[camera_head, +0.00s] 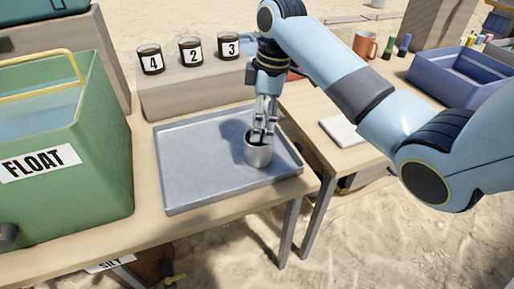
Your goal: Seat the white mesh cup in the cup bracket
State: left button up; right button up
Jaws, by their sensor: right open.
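A light grey-white cup (258,155) stands upright on the blue-grey tray (190,185), near its right side. It looks like the white mesh cup, but its mesh is too small to make out. My right gripper (262,138) points down at the cup, with its open fingertips at the rim. I cannot tell whether the fingers touch the cup or reach inside it. I cannot make out a cup bracket. My left gripper is out of view.
A green bin labelled FLOAT (60,150) stands left of the tray. Behind it, dark jars numbered 4 (151,60), 2 (190,52) and 3 (229,46) stand on a grey block (200,88). A blue crate (455,80) and orange mug (365,45) are at right.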

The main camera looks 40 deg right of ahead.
aim_at(256, 149)
jog(key=f, duration=0.3)
jog(key=f+b, duration=0.1)
jog(key=f, duration=0.1)
jog(key=shift+w+a, duration=0.2)
jog(key=shift+w, duration=0.1)
jog(key=f, duration=0.2)
jog(key=f+b, duration=0.2)
jog(key=f, duration=0.1)
jog(key=shift+w+f, duration=0.3)
jog(key=shift+w, duration=0.1)
jog(key=c, duration=1)
jog(key=shift+c, duration=0.2)
